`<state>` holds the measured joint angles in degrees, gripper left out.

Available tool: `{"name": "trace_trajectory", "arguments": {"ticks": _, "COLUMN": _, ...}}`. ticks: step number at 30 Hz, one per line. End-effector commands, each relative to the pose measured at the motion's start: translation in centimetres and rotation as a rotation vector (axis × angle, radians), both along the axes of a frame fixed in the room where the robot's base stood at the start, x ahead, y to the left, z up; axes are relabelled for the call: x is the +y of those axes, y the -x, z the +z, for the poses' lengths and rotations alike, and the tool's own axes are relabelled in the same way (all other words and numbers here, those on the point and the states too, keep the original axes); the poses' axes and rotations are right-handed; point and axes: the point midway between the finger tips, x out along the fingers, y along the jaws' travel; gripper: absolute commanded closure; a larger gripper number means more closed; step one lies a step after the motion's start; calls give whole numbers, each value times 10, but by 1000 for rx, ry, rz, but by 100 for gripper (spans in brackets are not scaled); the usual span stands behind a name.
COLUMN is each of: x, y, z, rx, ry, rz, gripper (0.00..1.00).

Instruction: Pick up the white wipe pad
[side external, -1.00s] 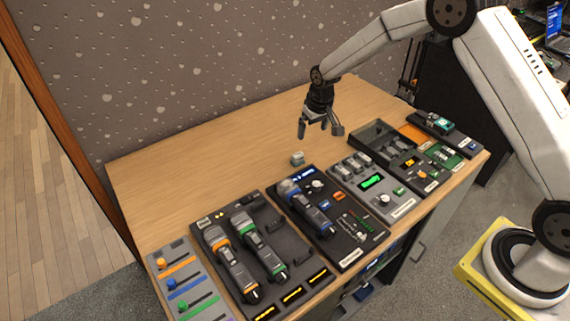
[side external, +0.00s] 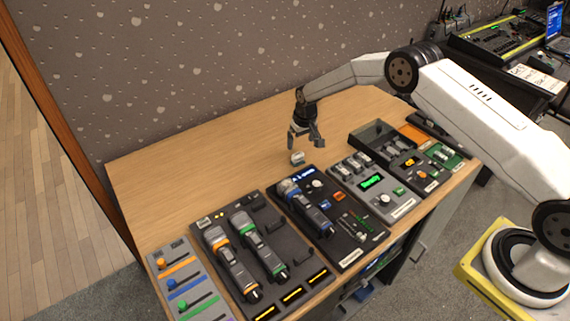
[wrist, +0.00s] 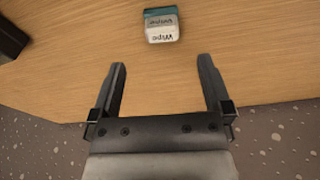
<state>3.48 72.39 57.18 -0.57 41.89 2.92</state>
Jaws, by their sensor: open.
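The white wipe pad (side external: 297,158) is a small block on the bare wood behind the device row in the side view. In the wrist view the wipe pad (wrist: 162,28) shows a white body lettered "Wipe" and a teal edge. My gripper (side external: 305,145) is just above and beside the pad in the side view. In the wrist view my gripper (wrist: 162,72) has its two dark fingers spread wide, with nothing between them. The pad lies beyond the fingertips, roughly centred between them. Whether a finger touches it cannot be told from the side view.
A panel with a microphone (side external: 315,210) stands just in front of the pad. A panel with a green display (side external: 385,203) is to its right, and microphones in a dark tray (side external: 300,270) are at front left. The table (side external: 200,170) behind and left of the pad is clear.

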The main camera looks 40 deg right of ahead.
Motion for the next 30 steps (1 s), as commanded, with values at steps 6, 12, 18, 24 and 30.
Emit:
{"name": "trace_trajectory", "arguments": {"ticks": 6, "x": 0, "y": -2, "z": -15, "rx": 0, "ry": 0, "rz": 0, "gripper": 0}}
{"name": "trace_trajectory", "arguments": {"ticks": 12, "x": 0, "y": -3, "z": -21, "rx": -1, "ry": 0, "rz": 0, "gripper": 0}}
{"name": "trace_trajectory", "arguments": {"ticks": 18, "x": 0, "y": -3, "z": -23, "rx": -1, "ry": 0, "rz": 0, "gripper": 0}}
{"name": "trace_trajectory", "arguments": {"ticks": 24, "x": 1, "y": -5, "z": -35, "rx": 0, "ry": 0, "rz": 1, "gripper": 0}}
{"name": "trace_trajectory", "arguments": {"ticks": 30, "x": 2, "y": -7, "z": -54, "rx": 1, "ry": 0, "rz": 1, "gripper": 0}}
